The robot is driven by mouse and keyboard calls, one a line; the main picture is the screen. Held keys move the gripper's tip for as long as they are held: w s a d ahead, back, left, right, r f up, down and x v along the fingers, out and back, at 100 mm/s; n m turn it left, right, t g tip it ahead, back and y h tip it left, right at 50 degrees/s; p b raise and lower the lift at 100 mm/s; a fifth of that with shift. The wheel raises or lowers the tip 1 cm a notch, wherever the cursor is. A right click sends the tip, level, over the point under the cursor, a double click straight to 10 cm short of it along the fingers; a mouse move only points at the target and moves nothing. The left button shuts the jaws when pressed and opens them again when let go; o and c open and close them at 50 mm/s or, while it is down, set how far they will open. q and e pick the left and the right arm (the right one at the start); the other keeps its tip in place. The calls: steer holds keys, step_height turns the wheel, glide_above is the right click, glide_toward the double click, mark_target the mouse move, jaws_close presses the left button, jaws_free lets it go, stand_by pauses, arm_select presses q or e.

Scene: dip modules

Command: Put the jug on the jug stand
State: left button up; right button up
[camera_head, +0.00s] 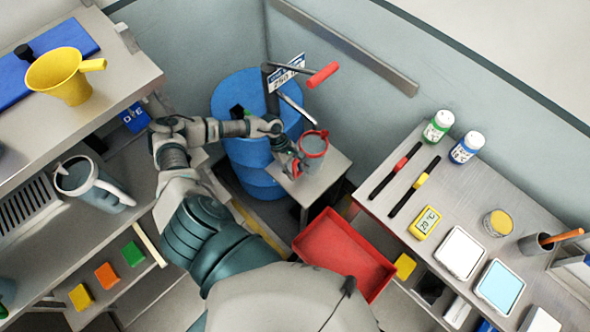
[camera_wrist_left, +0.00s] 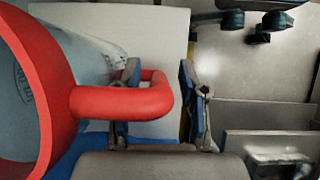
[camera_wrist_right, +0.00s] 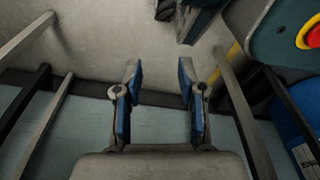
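A grey jug with a red rim and red handle (camera_head: 313,152) stands upright on a small metal stand (camera_head: 322,182) beside the blue drum. My left gripper (camera_head: 292,166) is at the jug's handle side. In the left wrist view the jug's red handle (camera_wrist_left: 120,103) reaches between the fingers of my left gripper (camera_wrist_left: 163,95). One finger appears inside the handle loop, the other outside with a gap, so the gripper is open. My right gripper (camera_wrist_right: 160,95) is open and empty in the right wrist view; the head view does not show it.
A blue drum (camera_head: 240,150) with a red-handled crank (camera_head: 322,75) stands behind. A red tray (camera_head: 345,250) is in front of the stand. A bench (camera_head: 470,200) is at right.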

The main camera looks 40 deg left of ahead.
arm_select(q)
steer(key=v, duration=1.2)
steer(key=shift+r, duration=0.15)
steer(key=shift+d, duration=0.1)
